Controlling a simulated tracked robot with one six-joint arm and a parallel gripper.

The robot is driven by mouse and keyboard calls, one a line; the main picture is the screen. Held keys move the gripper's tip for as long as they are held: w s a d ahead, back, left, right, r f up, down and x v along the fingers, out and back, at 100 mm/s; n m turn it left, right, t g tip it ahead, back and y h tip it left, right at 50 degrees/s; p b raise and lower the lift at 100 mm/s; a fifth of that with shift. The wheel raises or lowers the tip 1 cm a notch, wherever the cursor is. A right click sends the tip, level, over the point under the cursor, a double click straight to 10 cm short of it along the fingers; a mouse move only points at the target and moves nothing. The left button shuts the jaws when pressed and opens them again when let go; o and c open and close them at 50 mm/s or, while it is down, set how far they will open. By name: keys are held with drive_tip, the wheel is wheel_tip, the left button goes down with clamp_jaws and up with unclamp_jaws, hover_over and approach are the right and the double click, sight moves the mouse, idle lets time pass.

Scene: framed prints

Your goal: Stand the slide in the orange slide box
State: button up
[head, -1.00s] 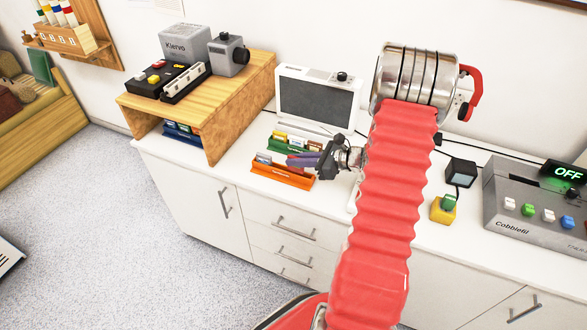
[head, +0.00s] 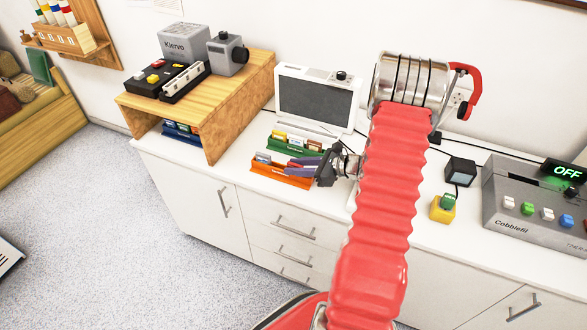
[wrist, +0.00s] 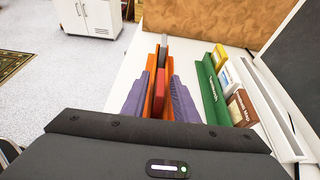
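The orange slide box (head: 282,180) stands on the white counter, with a pale slide (head: 262,158) upright near its left end. In the wrist view the box (wrist: 151,70) runs away from me, with a red slide (wrist: 159,92) in line with it and a grey slide (wrist: 164,50) farther along. My gripper (head: 303,164) is low at the box's right end. Its purple fingers (wrist: 159,98) are spread on either side of the red slide, with gaps showing. The red slide's lower edge is hidden, so I cannot tell whether it is fully seated.
A green slide box (head: 290,147) with several slides stands just behind, beside a light screen (head: 316,98). A blue box (head: 181,133) sits under the wooden shelf (head: 225,100). A yellow switch block (head: 442,209) and a grey machine (head: 530,205) are to the right.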

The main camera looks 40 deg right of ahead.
drive_tip(key=shift+r, duration=0.1)
drive_tip(key=v, duration=1.2)
drive_tip(key=shift+s+a, duration=0.1)
idle(0.5)
